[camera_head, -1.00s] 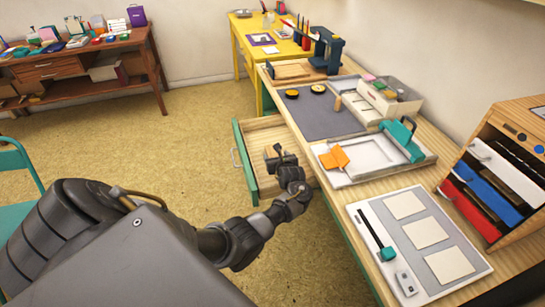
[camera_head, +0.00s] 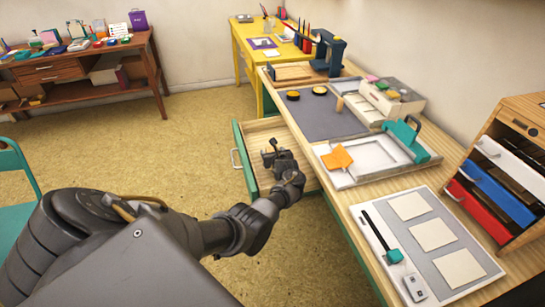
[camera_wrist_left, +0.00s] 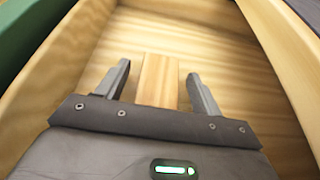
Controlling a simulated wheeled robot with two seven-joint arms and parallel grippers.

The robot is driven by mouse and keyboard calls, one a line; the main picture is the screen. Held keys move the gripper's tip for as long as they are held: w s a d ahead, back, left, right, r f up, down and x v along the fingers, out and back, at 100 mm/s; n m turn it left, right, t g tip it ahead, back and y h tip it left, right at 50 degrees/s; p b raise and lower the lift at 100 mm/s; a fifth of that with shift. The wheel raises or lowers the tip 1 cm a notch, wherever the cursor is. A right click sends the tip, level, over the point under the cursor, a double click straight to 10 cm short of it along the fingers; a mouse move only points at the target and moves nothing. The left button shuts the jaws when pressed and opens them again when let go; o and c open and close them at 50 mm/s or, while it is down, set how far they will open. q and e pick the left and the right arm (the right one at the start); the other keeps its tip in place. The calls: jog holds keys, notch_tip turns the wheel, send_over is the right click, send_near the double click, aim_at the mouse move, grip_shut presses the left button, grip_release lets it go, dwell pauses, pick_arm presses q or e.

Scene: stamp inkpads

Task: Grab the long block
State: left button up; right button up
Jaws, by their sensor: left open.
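A long wooden block (camera_wrist_left: 158,80) lies in the open drawer, seen in the left wrist view. My left gripper (camera_wrist_left: 160,85) is open, with one finger on each side of the block and a gap to each. In the head view my left gripper (camera_head: 273,150) is down inside the drawer (camera_head: 249,168), and it hides the block there. The block's near end is hidden behind the gripper body. My right gripper does not show.
The drawer's wooden walls (camera_wrist_left: 55,60) rise close around the gripper, with a green front. The desk edge is right of the drawer. On the desk are a grey mat (camera_head: 325,118), an orange piece (camera_head: 338,157) and a white tray (camera_head: 372,158).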

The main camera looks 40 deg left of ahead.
pick_arm(q)
jog(key=c, duration=1.1)
